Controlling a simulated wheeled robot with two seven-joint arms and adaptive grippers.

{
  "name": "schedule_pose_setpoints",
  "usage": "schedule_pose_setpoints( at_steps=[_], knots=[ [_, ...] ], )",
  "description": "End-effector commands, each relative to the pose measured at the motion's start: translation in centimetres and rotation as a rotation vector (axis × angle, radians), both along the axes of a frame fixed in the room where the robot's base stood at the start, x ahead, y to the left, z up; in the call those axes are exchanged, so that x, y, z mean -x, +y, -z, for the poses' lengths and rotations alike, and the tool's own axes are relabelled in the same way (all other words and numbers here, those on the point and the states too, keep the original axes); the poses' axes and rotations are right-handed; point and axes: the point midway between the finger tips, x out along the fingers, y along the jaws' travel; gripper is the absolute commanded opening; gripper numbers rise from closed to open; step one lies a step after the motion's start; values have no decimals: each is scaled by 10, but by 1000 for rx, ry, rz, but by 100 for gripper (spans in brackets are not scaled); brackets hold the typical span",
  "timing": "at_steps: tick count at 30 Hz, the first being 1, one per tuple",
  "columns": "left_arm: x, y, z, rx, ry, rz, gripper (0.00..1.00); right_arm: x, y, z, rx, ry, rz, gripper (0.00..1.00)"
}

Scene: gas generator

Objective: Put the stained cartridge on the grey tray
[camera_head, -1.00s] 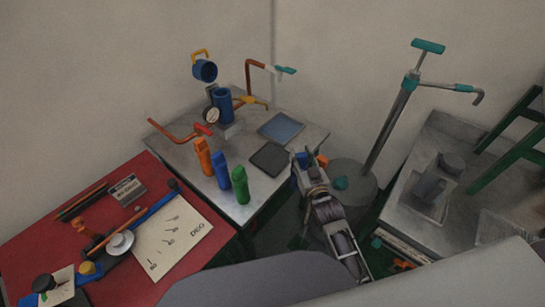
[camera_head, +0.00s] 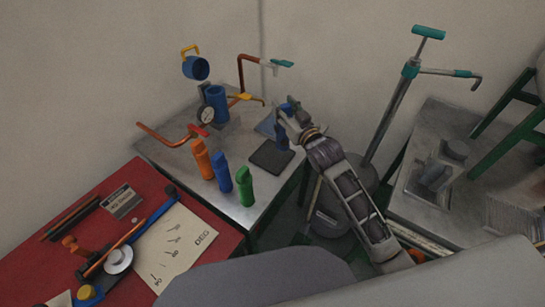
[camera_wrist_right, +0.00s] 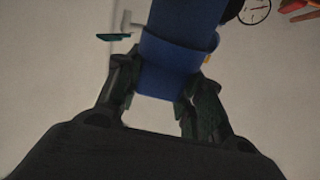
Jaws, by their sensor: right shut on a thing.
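In the right wrist view, the blue cartridge (camera_wrist_right: 172,62) is between the two fingers (camera_wrist_right: 158,92). A small tan mark shows near its band, but I cannot tell whether this is a stain. My left gripper is not in view.
Orange (camera_head: 203,160), blue (camera_head: 222,174) and green (camera_head: 244,187) cartridges stand left of the dark tray. A bluish tray (camera_head: 265,125) lies behind it, partly hidden by my gripper. A blue cylinder with gauge (camera_head: 206,114) and pipes stand at the back. A tall teal-handled pump (camera_head: 400,95) stands right.

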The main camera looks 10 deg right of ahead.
Motion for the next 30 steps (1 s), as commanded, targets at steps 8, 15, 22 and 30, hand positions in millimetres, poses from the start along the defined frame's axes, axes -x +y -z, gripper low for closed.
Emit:
schedule_pose_setpoints(
  at_steps=[8, 15, 22, 30],
  knots=[
    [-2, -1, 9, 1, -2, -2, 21, -15, 13, -22, 4, -3, -55, 0],
    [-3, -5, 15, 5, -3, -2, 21, -25, 20, -34, 4, -2, -91, 0],
    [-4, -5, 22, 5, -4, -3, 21, -35, 24, -41, 4, -2, -119, 0],
    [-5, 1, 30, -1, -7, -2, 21, -51, 21, -37, 6, -1, -137, 0]
  ],
)
